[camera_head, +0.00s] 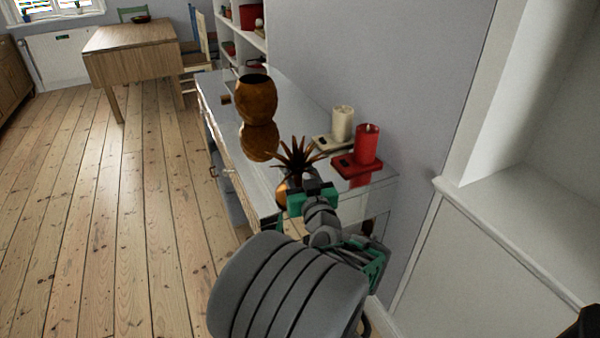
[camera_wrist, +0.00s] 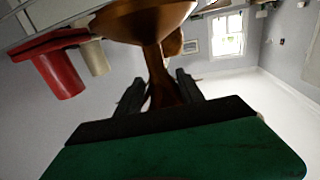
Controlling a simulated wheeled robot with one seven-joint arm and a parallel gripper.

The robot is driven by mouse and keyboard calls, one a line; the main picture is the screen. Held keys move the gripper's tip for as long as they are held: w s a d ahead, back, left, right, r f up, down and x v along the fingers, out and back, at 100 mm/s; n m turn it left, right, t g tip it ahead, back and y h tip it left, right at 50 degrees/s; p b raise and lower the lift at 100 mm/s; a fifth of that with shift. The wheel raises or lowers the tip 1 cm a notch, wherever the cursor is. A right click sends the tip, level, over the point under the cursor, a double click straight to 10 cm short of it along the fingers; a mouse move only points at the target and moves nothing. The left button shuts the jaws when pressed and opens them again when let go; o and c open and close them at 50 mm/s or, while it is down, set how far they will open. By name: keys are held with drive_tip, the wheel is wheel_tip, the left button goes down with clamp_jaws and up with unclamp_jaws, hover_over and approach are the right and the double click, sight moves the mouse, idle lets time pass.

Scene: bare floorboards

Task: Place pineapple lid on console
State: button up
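The pineapple lid (camera_head: 297,156), bronze with a crown of spiky leaves, shows at my gripper (camera_head: 312,193) over the near part of the console. In the wrist view the lid's wide bronze part (camera_wrist: 145,20) fills the top, and its narrow part passes between the two dark fingers of my gripper (camera_wrist: 162,80), which look shut on it. Whether the lid touches the console top is hidden. The console (camera_head: 222,105) is grey with a shiny top, along the wall. The bronze pineapple body (camera_head: 256,100) stands on it, farther back, its dark top opening showing.
A cream candle (camera_head: 342,124) and a red candle (camera_head: 367,144) on holders stand on the console by the wall, right of the lid. A wooden table (camera_head: 130,45) and shelves (camera_head: 246,42) are beyond. Bare floorboards lie open at left; a white ledge (camera_head: 520,210) is at right.

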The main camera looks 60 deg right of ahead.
drive_tip(key=shift+r, duration=0.1)
drive_tip(key=o, duration=1.3)
drive_tip(key=shift+c, duration=0.2)
drive_tip(key=v, duration=0.7)
drive_tip(key=shift+s+a+b, duration=0.25)
drive_tip(key=shift+s+b, duration=0.05)
drive_tip(key=shift+b, duration=0.15)
